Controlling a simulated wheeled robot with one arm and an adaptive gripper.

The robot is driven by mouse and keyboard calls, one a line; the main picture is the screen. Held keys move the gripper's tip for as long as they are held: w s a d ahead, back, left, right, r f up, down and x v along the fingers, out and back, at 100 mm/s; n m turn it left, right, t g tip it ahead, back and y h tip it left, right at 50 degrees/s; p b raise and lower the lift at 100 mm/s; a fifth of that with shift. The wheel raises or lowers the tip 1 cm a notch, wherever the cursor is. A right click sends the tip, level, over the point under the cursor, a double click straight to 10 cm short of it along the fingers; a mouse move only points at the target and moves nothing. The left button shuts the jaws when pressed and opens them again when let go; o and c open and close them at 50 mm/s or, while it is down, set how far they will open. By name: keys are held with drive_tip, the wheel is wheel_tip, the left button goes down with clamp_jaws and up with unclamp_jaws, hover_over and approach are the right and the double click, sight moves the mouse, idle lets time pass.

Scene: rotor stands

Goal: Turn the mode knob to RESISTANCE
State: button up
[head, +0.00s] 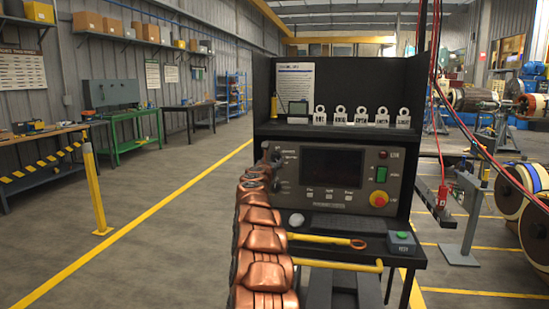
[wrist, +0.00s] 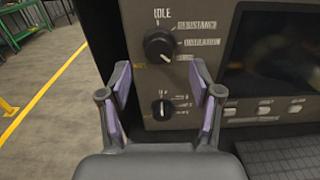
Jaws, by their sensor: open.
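The mode knob (wrist: 160,45) is a round black knob on the grey tester panel (wrist: 218,25) in the wrist view. IDLE is printed above it; RESISTANCE and INSULATION are at its right, with a blurred label below them. The fingertips appear apart from both knobs. In the head view my copper-coloured arm partly covers the panel's left side.
A dark screen (head: 332,168) is right of the knobs, with buttons below. A red emergency stop (head: 378,199) and green switch (head: 381,174) are further right. Open floor is left.

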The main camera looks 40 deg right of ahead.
sight(275, 159)
drive_tip(key=shift+w+d, duration=0.25)
drive_tip(key=shift+d, duration=0.05)
drive_tip(key=shift+w+d+r+p, duration=0.15)
drive_tip(key=shift+w+d+p, duration=0.25)
drive_tip(key=shift+p, duration=0.55)
drive_tip(key=p+x, duration=0.3)
drive_tip(key=p, duration=0.1)
drive_tip(key=shift+d, duration=0.15)
drive_tip(key=shift+w+d+f+p, duration=0.15)
drive_tip(key=shift+d+f+p, duration=0.15)
drive_tip(key=shift+p, duration=0.3)
drive_tip(key=shift+a, duration=0.1)
drive_tip(key=c, duration=1.1)
drive_tip(key=shift+c, duration=0.2)
